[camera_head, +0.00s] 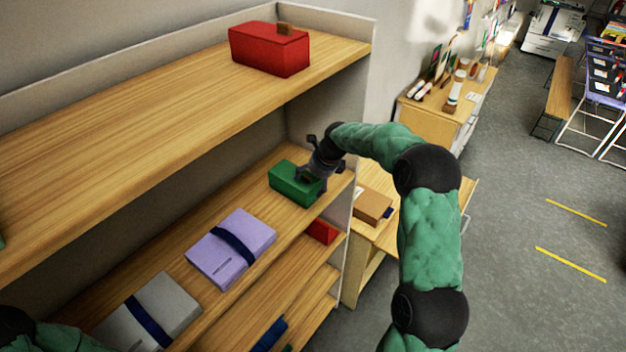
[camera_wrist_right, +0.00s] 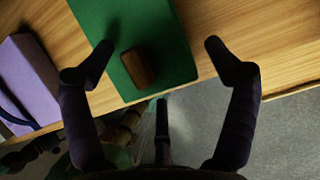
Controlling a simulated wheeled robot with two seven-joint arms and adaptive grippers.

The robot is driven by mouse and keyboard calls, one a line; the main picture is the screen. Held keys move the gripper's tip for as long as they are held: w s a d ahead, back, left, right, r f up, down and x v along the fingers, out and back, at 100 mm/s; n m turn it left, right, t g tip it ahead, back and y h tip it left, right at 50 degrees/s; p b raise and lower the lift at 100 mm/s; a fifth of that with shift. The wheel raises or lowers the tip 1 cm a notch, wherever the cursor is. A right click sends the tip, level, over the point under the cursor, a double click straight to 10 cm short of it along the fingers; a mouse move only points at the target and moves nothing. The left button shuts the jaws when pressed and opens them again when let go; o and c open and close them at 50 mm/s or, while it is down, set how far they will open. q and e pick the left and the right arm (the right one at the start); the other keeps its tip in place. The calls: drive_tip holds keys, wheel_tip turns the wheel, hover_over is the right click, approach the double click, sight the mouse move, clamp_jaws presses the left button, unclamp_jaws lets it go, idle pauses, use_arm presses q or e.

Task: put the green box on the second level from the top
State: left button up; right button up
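The green box (camera_head: 297,184) rests on the second shelf level from the top (camera_head: 258,185), near its right end. In the right wrist view the green box (camera_wrist_right: 165,40) has a brown wooden knob (camera_wrist_right: 138,68) on its top. My right gripper (camera_head: 318,168) is over the box. In the right wrist view its two fingers (camera_wrist_right: 158,52) are spread wide on either side of the knob and do not touch it. Part of my left arm (camera_head: 30,335) shows at the lower left corner, but its gripper is out of view.
A red box (camera_head: 268,50) with a knob stands on the top level. A purple box (camera_head: 231,248) and a grey box (camera_head: 150,312) lie left of the green box on the same level. A smaller red box (camera_head: 322,231) sits one level below. A white side panel (camera_head: 359,110) closes the shelf's right end.

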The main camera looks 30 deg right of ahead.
drive_tip(key=shift+r, duration=0.2)
drive_tip(key=shift+s+d+r, duration=0.1)
drive_tip(key=shift+r, duration=0.25)
drive_tip(key=b+v, duration=0.3)
drive_tip(key=v, duration=0.8)
drive_tip(key=shift+s, duration=0.2)
